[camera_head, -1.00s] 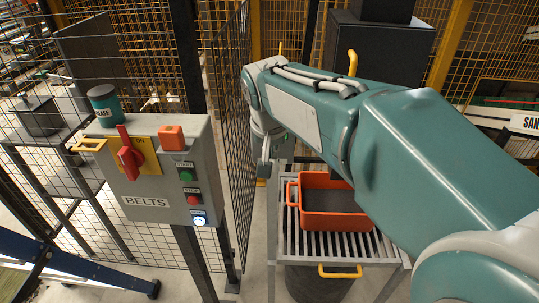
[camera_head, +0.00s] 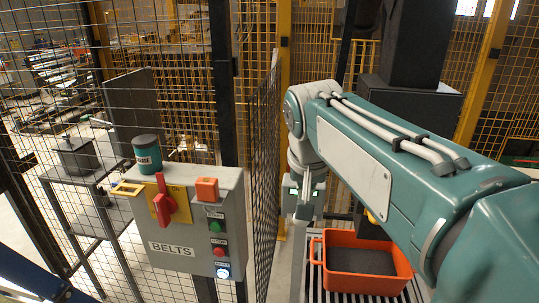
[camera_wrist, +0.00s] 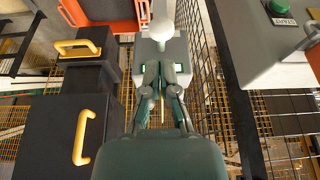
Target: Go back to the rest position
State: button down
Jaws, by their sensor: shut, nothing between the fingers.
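My gripper (camera_head: 303,212) hangs at the end of my folded teal arm, right of the mesh panel and above the left side of the slatted stand. In the wrist view my gripper (camera_wrist: 163,76) points up the picture, its teal fingers close together and empty. An orange crate (camera_head: 368,284) with a dark inside rests on the slatted stand (camera_head: 317,291), right of my gripper and apart from it. Part of the orange crate (camera_wrist: 113,26) shows at the top of the wrist view.
A grey BELTS control box (camera_head: 185,250) with a red switch and buttons stands at left, a teal can (camera_head: 148,154) on top. A dark mesh panel (camera_head: 267,160) stands close left of my gripper. A dark cabinet with yellow handles (camera_wrist: 62,125) is left in the wrist view.

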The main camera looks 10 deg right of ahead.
jog(key=s+f+n+t, duration=0.1)
jog(key=s+f, duration=0.4)
jog(key=s, duration=0.3)
jog(key=s+f+n+y, duration=0.1)
jog(key=s+f+n, duration=0.1)
jog(key=s+f, duration=0.4)
jog(key=shift+s+d+f+t, duration=0.25)
jog(key=shift+s+d+t, duration=0.15)
jog(key=shift+s, duration=0.6)
